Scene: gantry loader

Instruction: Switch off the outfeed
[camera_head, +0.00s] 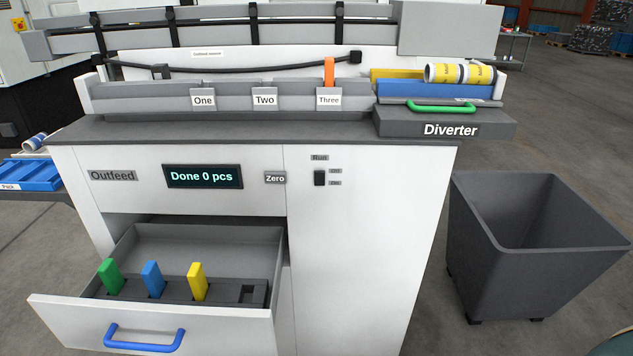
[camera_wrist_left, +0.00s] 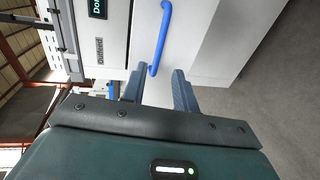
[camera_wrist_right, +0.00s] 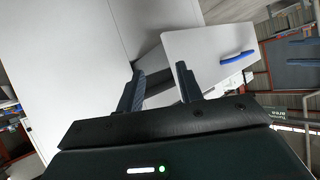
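The outfeed panel (camera_head: 130,205) is the white cabinet front with an "Outfeed" label (camera_head: 112,175). Its display (camera_head: 203,176) reads "Done 0 pcs", and a "Zero" button (camera_head: 275,178) sits to the right. A small black switch (camera_head: 320,178) sits under a "Run" label (camera_head: 319,157), with two tiny labels beside it; its position is too small to tell. Neither gripper shows in the head view. My left gripper (camera_wrist_left: 160,74) is open and empty, with the blue drawer handle (camera_wrist_left: 160,38) beyond its fingers. My right gripper (camera_wrist_right: 160,70) is open and empty, facing the white cabinet.
The drawer (camera_head: 60,312) stands open below the display, holding green, blue and yellow tabs. An orange tab (camera_head: 328,72) stands at lane "Three". The Diverter (camera_head: 405,124) with its green handle is at the right end. A dark bin (camera_head: 500,262) stands on the floor to the right.

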